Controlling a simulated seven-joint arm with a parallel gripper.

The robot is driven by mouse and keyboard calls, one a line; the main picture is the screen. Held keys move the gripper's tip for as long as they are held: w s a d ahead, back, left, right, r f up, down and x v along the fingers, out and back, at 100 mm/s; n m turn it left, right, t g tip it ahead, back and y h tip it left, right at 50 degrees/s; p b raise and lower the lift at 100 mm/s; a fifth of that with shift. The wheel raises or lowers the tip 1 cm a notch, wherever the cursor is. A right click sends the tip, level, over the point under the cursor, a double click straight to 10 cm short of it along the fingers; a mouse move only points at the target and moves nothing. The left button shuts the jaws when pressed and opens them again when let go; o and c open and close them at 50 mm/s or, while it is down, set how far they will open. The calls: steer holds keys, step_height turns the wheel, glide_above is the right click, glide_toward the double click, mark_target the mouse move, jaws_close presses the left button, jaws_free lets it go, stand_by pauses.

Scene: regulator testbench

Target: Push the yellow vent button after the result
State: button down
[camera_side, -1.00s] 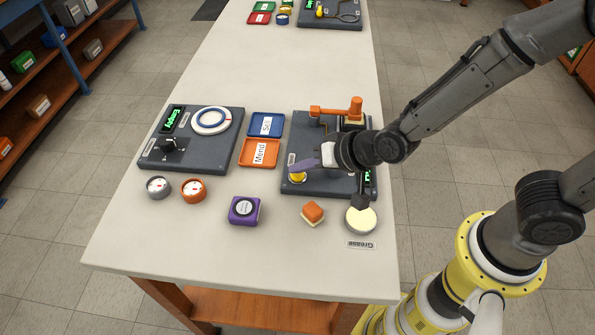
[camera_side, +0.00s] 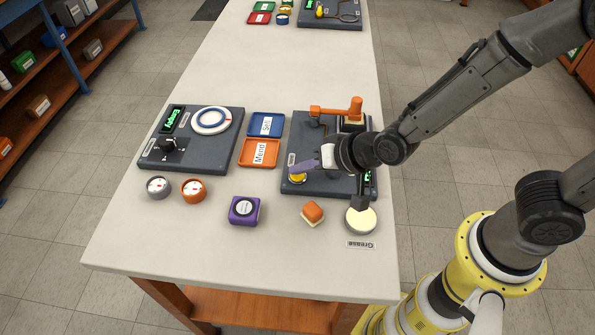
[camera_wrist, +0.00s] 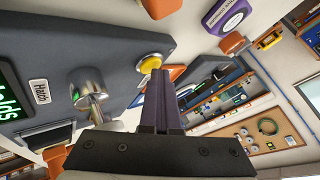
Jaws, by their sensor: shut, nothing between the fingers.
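The yellow vent button (camera_side: 297,179) sits at the near left corner of the right-hand dark panel (camera_side: 325,188). It also shows in the wrist view (camera_wrist: 149,64), in a pale ring. My gripper (camera_side: 294,169) is shut and empty, its purple-grey fingers pointing left over the button. In the wrist view the fingertips (camera_wrist: 159,74) are at the button's lower edge; I cannot tell whether they touch it.
A metal knob (camera_wrist: 87,84) stands near a "Hatch" label in the wrist view. Orange "Mend" (camera_side: 245,160) and blue trays lie left. An orange-topped block (camera_side: 313,212) and grease tin (camera_side: 361,221) stand in front.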

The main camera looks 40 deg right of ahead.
mark_target(302, 178)
steer(key=shift+s+r, duration=0.1)
steer(key=shift+r, duration=0.7)
steer(key=shift+r, duration=2.5)
